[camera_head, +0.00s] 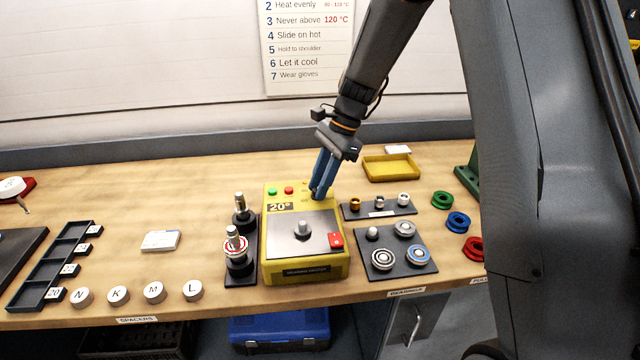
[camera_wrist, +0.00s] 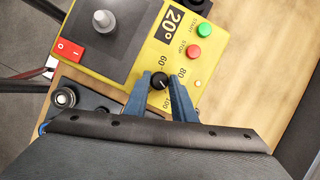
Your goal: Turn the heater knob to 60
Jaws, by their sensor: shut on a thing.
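The yellow heater (camera_head: 305,266) stands on the bench in the head view, with a display reading 20°. Its black knob (camera_wrist: 159,81) shows in the wrist view, with 60, 80 and 100 marked around it. My gripper (camera_wrist: 160,80) has its two blue fingers on either side of the knob, shut on it. In the head view my gripper (camera_head: 318,194) reaches down to the heater's back right corner, and its fingers hide the knob there. A white pointer line shows on the knob, but I cannot tell exactly which mark it points at.
The heater's red switch (camera_head: 336,240), green button (camera_head: 272,191) and red button (camera_head: 289,190) are close by. A dark tray of bearings (camera_head: 374,265) and a small rack (camera_head: 352,212) stand right of the heater. A yellow tray (camera_head: 391,169) lies behind.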

